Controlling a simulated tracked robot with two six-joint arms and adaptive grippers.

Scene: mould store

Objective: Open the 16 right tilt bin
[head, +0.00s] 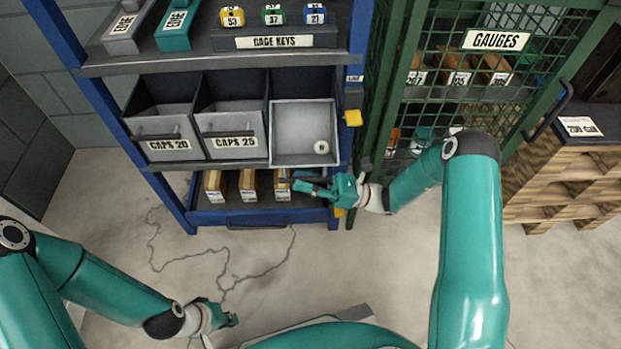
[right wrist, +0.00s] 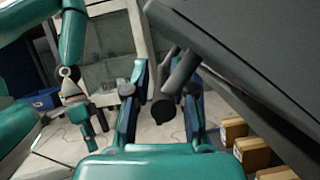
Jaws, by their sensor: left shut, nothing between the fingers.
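The right-hand tilt bin (head: 274,130) on the blue rack is tipped forward, its pale inside showing with a small white ring-shaped piece (head: 321,147) in it. Its front label is hidden from the head view, so I cannot read the 16. My right gripper (head: 304,186) is just below its front edge. In the right wrist view the right gripper (right wrist: 161,112) has its fingers apart, with a dark handle bar (right wrist: 181,72) between or just beyond them. The bin's dark wall (right wrist: 235,62) fills the upper right. My left gripper (head: 230,319) is shut and empty, low over the floor.
The CAPS 20 bin (head: 163,146) and CAPS 25 bin (head: 230,143) sit upright to the left. Small cartons (head: 249,184) stand on the shelf below. A green mesh GAUGES cage (head: 455,93) is close on the right.

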